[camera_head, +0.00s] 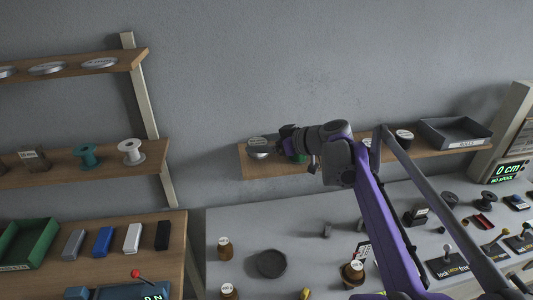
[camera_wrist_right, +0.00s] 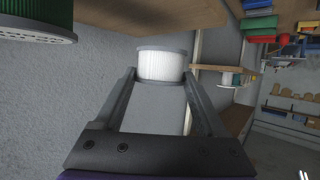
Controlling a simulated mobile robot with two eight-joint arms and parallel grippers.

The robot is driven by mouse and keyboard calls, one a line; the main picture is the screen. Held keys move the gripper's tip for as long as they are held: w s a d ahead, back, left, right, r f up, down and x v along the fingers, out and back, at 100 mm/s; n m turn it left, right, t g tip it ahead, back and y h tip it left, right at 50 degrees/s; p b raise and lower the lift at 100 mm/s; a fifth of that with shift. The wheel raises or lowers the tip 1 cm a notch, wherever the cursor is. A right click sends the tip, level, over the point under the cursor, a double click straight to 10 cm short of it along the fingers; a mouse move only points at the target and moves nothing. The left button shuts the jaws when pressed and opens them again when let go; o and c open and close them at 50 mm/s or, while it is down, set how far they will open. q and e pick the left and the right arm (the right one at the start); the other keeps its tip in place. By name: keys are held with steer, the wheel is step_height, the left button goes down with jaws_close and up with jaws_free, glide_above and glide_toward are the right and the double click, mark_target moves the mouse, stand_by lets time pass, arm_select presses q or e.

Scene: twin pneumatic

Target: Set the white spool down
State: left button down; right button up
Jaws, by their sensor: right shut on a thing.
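My right gripper (camera_head: 285,138) (camera_wrist_right: 160,85) is shut on the white spool (camera_wrist_right: 160,66), which has white winding between grey flanges. In the right wrist view, which looks upside down, the spool sits between the two fingertips. In the head view, the pale round thing (camera_head: 258,146) at the fingertips appears to be this spool, by the left end of the wall shelf (camera_head: 262,167). Whether it touches the shelf is unclear. The shelf board also shows in the wrist view (camera_wrist_right: 150,15). My left gripper is not in view.
A green spool (camera_head: 299,158) stands on the shelf close to the gripper, partly hidden by it. Another white spool (camera_head: 131,152) stands on the separate left shelf. The workbench below holds several small parts.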

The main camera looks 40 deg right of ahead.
steer(key=shift+f, duration=1.6)
steer(key=shift+w+f, duration=0.1)
steer(key=shift+f, duration=0.05)
steer(key=o, duration=1.4)
steer(key=shift+o, duration=0.2)
